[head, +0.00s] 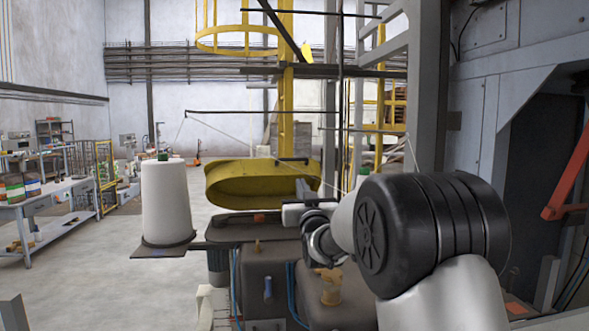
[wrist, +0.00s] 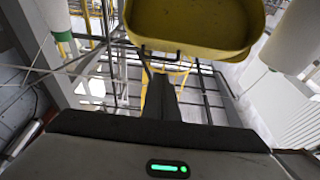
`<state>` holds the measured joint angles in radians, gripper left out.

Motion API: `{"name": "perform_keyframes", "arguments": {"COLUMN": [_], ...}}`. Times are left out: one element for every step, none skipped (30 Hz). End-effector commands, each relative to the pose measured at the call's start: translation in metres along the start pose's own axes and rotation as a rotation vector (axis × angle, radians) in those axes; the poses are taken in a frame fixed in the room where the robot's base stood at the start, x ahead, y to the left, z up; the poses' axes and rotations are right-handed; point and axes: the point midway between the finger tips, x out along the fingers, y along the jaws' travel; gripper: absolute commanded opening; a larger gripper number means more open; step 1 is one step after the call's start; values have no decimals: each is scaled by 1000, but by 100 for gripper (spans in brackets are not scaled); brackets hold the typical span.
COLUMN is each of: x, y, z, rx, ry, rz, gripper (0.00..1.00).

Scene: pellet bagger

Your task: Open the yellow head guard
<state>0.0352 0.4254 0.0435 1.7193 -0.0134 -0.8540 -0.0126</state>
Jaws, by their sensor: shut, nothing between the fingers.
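The yellow head guard (head: 262,170) is a long rounded shell above the dark machine head (head: 245,228). It stands tilted up, its hollow side facing me in the head view. A dark handle bar (head: 292,159) shows at its upper right. My gripper (head: 303,187) is in front of the guard's right end, shut and empty. In the wrist view the guard (wrist: 195,30) fills the top middle, and my dark shut fingers (wrist: 161,98) are just below its rim. I cannot tell whether they touch it.
A white thread cone (head: 165,205) stands on a plate left of the guard. Thin thread rods run above. A grey machine frame (head: 430,90) and a red bar (head: 570,175) stand at the right. The floor (head: 110,270) between the machine and the left workbench (head: 60,207) is clear.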

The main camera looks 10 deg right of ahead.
Motion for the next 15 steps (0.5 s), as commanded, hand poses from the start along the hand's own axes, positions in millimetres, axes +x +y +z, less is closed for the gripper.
{"name": "perform_keyframes", "arguments": {"x": [2,5,9,13,18,25,31,38,46,53,60,69,76,82,90], "y": [2,2,1,1,1,1,1,1,1,1,1,1,1,1,1], "z": [-1,-2,-2,-2,-2,-2,-3,-2,-3,-3,-3,-3,-2,-3,-3], "rx": [7,8,8,8,7,7,6,6,6,6,6,5,5,5,5], "ry": [5,7,7,7,6,6,7,5,6,6,5,6,4,6,5], "rz": [4,5,4,4,3,3,3,3,3,3,2,2,2,2,2], "gripper": [0,0,0,0,0,0,0,0,0,0,0,0,0,0,0]}}
